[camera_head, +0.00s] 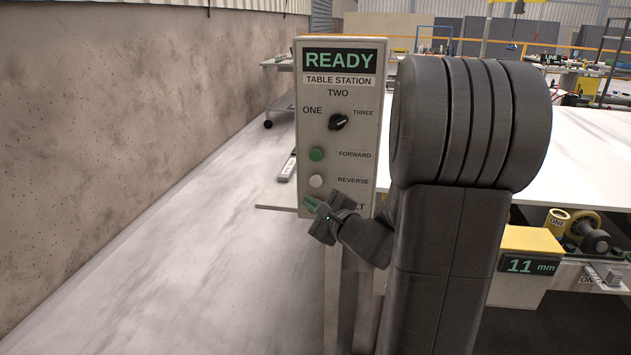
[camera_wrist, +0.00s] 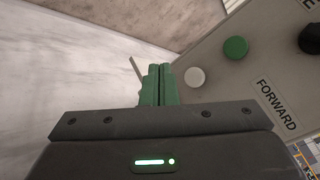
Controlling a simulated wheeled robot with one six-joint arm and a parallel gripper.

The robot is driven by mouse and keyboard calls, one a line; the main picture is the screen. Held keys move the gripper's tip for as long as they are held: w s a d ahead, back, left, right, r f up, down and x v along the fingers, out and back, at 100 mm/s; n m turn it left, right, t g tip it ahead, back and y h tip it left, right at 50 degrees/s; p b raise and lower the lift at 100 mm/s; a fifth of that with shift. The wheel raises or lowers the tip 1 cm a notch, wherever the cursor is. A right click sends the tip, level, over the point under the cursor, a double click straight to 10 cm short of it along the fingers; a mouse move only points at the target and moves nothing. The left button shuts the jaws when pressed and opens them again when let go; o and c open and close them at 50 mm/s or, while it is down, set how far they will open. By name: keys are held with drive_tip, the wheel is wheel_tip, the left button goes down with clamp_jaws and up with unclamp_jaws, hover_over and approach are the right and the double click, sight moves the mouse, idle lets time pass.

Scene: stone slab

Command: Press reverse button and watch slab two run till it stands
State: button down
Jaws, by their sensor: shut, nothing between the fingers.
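The table station panel (camera_head: 312,115) stands upright in front of me, its lit display (camera_head: 340,61) reading READY. Its dark selector knob (camera_head: 339,122) sits among the labels ONE, TWO and THREE. The green FORWARD button (camera_head: 316,154) is above the white REVERSE button (camera_head: 316,181). In the wrist view the white button (camera_wrist: 195,77) and green button (camera_wrist: 236,47) are at right. My gripper (camera_head: 309,204) is shut and empty, just below and slightly left of the white button; its green fingertips (camera_wrist: 160,85) look apart from it. My gripper hides part of the lowest label. No slab marked two is identifiable.
A wide white slab-like surface (camera_head: 590,150) lies behind my arm.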

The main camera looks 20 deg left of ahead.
sight(316, 180)
drive_tip(key=w+a, duration=0.1)
drive_tip(key=w, duration=0.5)
drive_tip(key=shift+w+a+p, duration=0.2)
drive_tip(key=shift+a+p, duration=0.1)
drive_tip(key=shift+p, duration=0.15)
idle(1.6)
drive_tip(key=shift+w, duration=0.4)
